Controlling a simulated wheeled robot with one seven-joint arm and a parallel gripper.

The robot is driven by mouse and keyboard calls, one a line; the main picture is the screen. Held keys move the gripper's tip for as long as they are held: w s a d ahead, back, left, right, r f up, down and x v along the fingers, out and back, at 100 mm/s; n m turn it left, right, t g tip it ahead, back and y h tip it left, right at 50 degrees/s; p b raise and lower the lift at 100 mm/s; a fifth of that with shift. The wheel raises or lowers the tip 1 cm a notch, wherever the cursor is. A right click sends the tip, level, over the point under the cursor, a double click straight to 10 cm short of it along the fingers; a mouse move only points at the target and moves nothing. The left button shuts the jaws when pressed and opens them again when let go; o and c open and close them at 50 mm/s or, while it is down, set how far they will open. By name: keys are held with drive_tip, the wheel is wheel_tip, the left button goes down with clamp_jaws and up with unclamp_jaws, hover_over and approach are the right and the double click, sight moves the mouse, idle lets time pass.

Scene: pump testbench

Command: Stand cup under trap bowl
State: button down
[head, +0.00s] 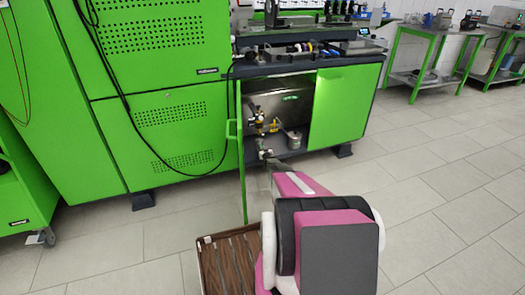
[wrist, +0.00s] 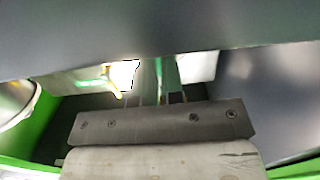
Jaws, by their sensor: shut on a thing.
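My gripper (head: 268,161) reaches through the open front of the green cabinet, low near its floor. Its grey body crosses the lower part of the wrist view. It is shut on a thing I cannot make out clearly. A silver cylindrical can or cup (head: 294,139) stands upright on the cabinet floor, right of my gripper. Yellow and brass fittings (head: 272,126) hang on pipework above and left of it. A yellow part also shows in the wrist view (wrist: 113,84). I cannot tell which fitting is the trap bowl.
The open green left door (head: 242,180) stands close left of my gripper. The right green panel (head: 338,106) borders the opening. The bench top (head: 350,55) overhangs it. Black cables (head: 118,100) hang at the left. The tiled floor at right (head: 440,190) is clear.

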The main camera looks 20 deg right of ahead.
drive_tip(key=shift+f, duration=0.3)
drive_tip(key=c, duration=1.2)
unclamp_jaws()
drive_tip(key=shift+o, duration=0.2)
